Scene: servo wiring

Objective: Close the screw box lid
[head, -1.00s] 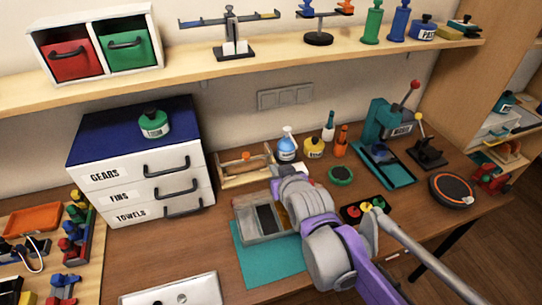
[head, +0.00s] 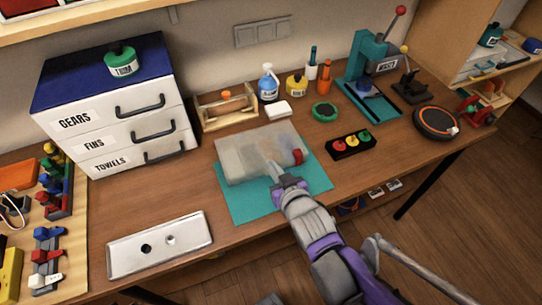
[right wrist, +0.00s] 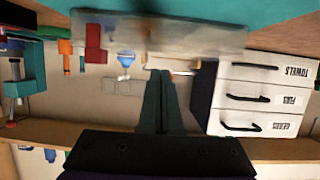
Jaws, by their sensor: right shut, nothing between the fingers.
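The screw box (head: 240,158) sits on a teal mat (head: 240,207) near the middle of the bench. Its cloudy, see-through lid (head: 258,146) lies over the top, with a red piece (head: 297,157) at its right end. I cannot tell whether the lid is fully flush. My right gripper (head: 271,170) is shut and empty at the box's front edge; whether it touches is unclear. In the right wrist view, upside down, the shut fingers (right wrist: 160,75) point at the blurred box (right wrist: 190,35) and its red piece (right wrist: 95,43). My left gripper is out of view.
A wooden tray (head: 204,119) and bottles (head: 268,84) stand behind the box. A white drawer unit (head: 118,130) is at left, a button box (head: 351,145) at right. A metal plate (head: 126,258) lies front left. Bare bench separates it from the mat.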

